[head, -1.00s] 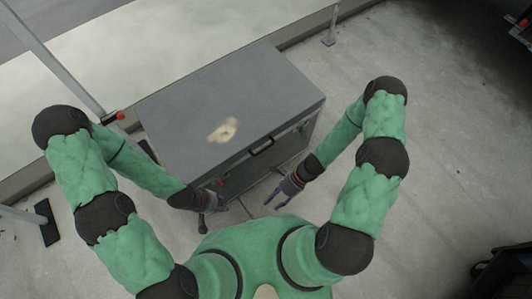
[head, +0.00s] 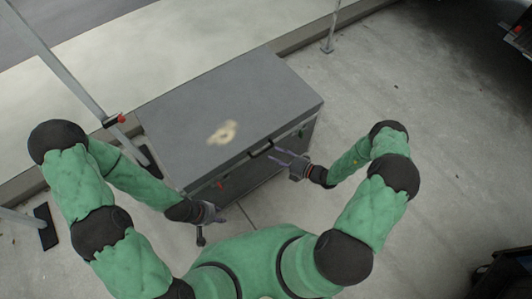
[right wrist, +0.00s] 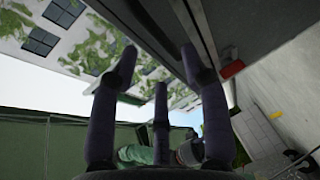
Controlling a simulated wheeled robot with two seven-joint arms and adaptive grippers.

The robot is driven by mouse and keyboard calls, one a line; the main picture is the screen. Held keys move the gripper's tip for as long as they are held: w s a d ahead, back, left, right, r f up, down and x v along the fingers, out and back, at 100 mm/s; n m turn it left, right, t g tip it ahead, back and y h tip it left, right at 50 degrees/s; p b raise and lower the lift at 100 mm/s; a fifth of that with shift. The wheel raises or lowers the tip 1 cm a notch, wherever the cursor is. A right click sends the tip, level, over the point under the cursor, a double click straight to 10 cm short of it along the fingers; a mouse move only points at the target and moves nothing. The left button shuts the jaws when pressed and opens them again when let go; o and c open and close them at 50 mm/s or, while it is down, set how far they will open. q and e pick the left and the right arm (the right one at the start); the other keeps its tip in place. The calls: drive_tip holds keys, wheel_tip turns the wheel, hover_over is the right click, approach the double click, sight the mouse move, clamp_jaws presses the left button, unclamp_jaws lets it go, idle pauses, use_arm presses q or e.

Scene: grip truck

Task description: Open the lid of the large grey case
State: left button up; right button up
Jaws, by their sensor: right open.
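The large grey case (head: 225,110) stands on the floor in front of me with its lid shut. A pale patch (head: 222,132) marks the lid. A black handle (head: 261,149) sits on the case's near side, just below the lid edge. My right gripper (head: 274,155) is open, with its fingers at the near side, close to the handle's right end. In the right wrist view its spread fingers (right wrist: 158,58) reach up to the dark case side (right wrist: 255,28); I cannot tell if they touch. My left gripper (head: 221,215) hangs by the near left corner; its fingers are too small to read.
Red latch-like parts show on the case front (head: 221,185) and in the right wrist view (right wrist: 232,69). A metal pole (head: 60,60) slants at the left, and a kerb runs behind the case.

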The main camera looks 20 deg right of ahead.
sight(265, 151)
drive_tip(key=b+x, duration=0.1)
drive_tip(key=x, duration=0.4)
drive_tip(key=shift+w+a+f, duration=0.1)
drive_tip(key=shift+w+a, duration=0.15)
drive_tip(key=shift+w, duration=0.05)
clamp_jaws()
